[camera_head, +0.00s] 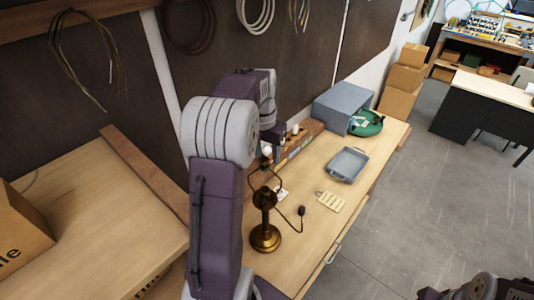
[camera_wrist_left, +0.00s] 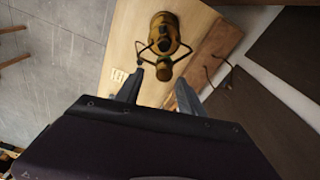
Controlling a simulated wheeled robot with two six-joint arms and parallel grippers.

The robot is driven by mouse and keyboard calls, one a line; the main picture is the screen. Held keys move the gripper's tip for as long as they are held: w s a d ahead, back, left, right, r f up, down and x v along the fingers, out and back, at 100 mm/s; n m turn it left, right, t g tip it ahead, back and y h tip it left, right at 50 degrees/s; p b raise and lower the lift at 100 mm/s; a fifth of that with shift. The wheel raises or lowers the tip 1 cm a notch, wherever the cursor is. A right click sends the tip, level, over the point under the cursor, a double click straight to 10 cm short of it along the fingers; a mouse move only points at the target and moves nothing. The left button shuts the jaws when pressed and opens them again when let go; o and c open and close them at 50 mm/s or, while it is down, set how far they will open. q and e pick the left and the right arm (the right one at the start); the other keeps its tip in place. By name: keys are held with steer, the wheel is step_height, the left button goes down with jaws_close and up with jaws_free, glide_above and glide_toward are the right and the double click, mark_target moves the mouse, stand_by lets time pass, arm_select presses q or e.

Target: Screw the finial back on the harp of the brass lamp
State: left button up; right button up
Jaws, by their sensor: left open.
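The brass lamp (camera_head: 265,238) stands upright on the workbench, with a round base and a dark wire harp (camera_head: 279,183) at its upper part. In the left wrist view the lamp (camera_wrist_left: 163,28) is seen past my fingers, with the harp's dark wire (camera_wrist_left: 145,48) spread to both sides. My left gripper (camera_wrist_left: 160,80) is open, its two fingers apart on either side of the lamp's near end in that view; I cannot tell the gap in depth. In the head view my own arm hides much of that gripper. I cannot make out the finial.
A grey-blue tray (camera_head: 347,165), a pale slotted block (camera_head: 331,201) and a dark plug on a cord (camera_head: 301,211) lie right of the lamp. A wooden rack (camera_head: 303,138) runs along the wall.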

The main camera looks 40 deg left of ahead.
arm_select(q)
jaws_close()
steer(key=m, duration=0.5)
steer(key=shift+s+d+h, duration=0.1)
steer(key=shift+d+h, duration=0.05)
steer(key=shift+h, duration=0.25)
steer(key=m, duration=0.3)
steer(key=shift+d, duration=0.1)
steer(key=shift+s+m, duration=0.1)
steer(key=shift+m, duration=1.1)
steer(key=m, duration=0.4)
steer(key=shift+s+d+g+h, duration=0.1)
steer(key=shift+d+g+h, duration=0.05)
steer(key=shift+g+h, duration=0.2)
steer(key=shift+f+m, duration=0.1)
steer(key=shift+m, duration=0.8)
